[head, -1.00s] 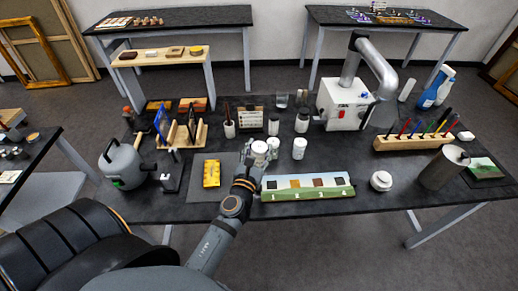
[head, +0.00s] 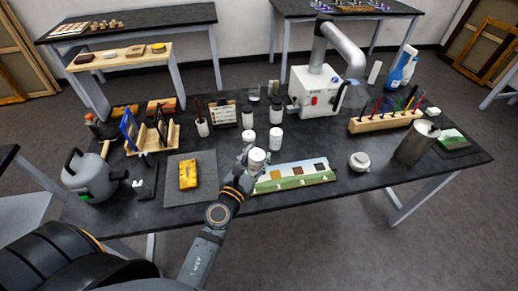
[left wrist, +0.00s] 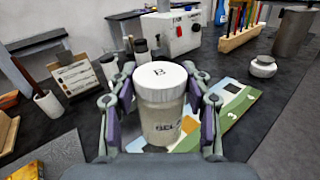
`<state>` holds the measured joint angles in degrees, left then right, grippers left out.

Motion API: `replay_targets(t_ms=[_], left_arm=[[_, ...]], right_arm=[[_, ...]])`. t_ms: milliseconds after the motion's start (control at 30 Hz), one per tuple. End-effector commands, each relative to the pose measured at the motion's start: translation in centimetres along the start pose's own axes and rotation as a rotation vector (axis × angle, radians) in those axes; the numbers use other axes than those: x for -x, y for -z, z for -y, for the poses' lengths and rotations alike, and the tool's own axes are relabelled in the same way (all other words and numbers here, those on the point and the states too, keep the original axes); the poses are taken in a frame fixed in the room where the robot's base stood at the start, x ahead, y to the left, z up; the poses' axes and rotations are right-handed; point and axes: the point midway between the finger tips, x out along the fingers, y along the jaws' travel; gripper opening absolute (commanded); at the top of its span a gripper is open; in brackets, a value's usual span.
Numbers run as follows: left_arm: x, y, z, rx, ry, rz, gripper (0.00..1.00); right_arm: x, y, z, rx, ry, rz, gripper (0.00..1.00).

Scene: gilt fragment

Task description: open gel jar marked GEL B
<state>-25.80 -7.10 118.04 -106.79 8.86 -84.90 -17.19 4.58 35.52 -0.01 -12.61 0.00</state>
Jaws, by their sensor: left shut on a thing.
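My left gripper (head: 250,160) is shut around the body of a clear jar (head: 257,160) with a white lid. In the left wrist view the lid (left wrist: 161,74) is on the jar and bears a "B". A label on the jar's front (left wrist: 165,126) reads "GEL", its end hidden by a finger. The jar stands upright between the fingers (left wrist: 161,115), above or at the near-left end of a painted strip (head: 293,176). I cannot tell whether its base touches anything. My right gripper is not in view.
Two white-lidded jars (head: 276,138) (head: 248,137) stand just behind the held jar. A grey mat with a yellow block (head: 188,174) lies to the left. A white round pot (head: 359,161) and a metal cylinder (head: 416,142) stand to the right. A white machine (head: 316,92) is behind.

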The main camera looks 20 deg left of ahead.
Motion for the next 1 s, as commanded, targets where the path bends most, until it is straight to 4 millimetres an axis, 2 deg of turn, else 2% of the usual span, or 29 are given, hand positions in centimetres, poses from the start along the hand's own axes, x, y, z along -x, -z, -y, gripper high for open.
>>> replay_targets(t_ms=[300, 600, 800, 1000], left_arm=[[3.6, -5.1, 2.6, -0.009, 0.285, 0.022, 0.0], [6.2, -8.9, 4.8, -0.006, 0.502, 0.04, 0.0], [7.1, -10.3, 5.4, -0.002, 0.574, 0.049, 0.0], [7.4, -10.8, 5.7, 0.001, 0.601, 0.051, 0.0]], right_arm=[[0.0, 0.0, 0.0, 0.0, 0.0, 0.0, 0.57], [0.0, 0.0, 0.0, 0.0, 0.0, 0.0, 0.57], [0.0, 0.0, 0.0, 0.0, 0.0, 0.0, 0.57], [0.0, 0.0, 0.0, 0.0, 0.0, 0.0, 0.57]])
